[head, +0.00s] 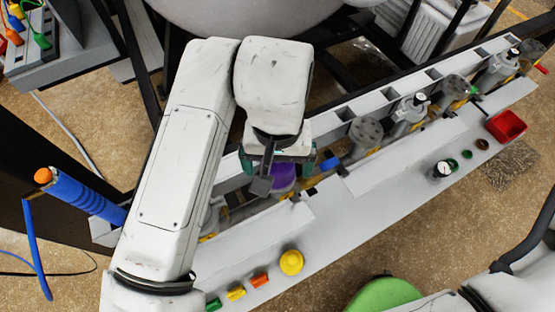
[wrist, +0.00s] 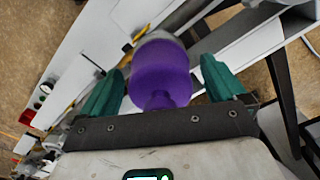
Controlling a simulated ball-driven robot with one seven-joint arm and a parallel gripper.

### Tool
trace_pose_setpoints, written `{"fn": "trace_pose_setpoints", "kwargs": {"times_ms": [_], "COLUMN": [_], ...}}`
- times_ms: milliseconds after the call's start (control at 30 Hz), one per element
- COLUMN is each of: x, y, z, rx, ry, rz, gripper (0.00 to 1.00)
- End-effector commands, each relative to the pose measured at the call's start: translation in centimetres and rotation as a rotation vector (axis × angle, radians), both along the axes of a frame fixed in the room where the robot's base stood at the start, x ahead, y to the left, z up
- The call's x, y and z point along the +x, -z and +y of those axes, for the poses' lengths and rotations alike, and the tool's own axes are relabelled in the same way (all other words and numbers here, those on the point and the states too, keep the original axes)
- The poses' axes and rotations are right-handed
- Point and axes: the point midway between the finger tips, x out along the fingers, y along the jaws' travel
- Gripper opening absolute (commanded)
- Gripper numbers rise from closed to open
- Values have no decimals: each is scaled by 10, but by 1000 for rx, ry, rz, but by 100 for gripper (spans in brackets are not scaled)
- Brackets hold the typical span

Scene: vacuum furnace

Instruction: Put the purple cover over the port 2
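The purple cover (head: 284,179) shows below my gripper (head: 280,172) in the head view, partly hidden by it. In the wrist view the purple cover (wrist: 160,72) is between the two green fingers of my gripper (wrist: 162,66). The fingers are apart, with a narrow gap on each side of the cover. A grey round rim (wrist: 158,38) shows just beyond the cover; I cannot tell whether the cover is seated on it. Grey ports stand in a row along the rail, one with a bare round flange (head: 366,131). No label shows which is port 2.
The large vessel (head: 250,15) is behind.

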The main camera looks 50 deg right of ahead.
Motion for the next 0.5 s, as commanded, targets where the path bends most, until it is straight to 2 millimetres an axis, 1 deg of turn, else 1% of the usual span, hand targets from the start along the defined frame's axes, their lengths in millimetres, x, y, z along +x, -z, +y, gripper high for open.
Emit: {"fn": "trace_pose_setpoints", "kwargs": {"times_ms": [200, 300, 367, 500], "x": [0, 0, 1, 0], "y": [0, -3, -8, -30], "z": [0, 0, 0, 0], "rx": [0, 1, 0, 0], "ry": [0, 0, 1, 3], "rz": [0, -1, -3, -4], "gripper": [100, 100, 100, 100]}}
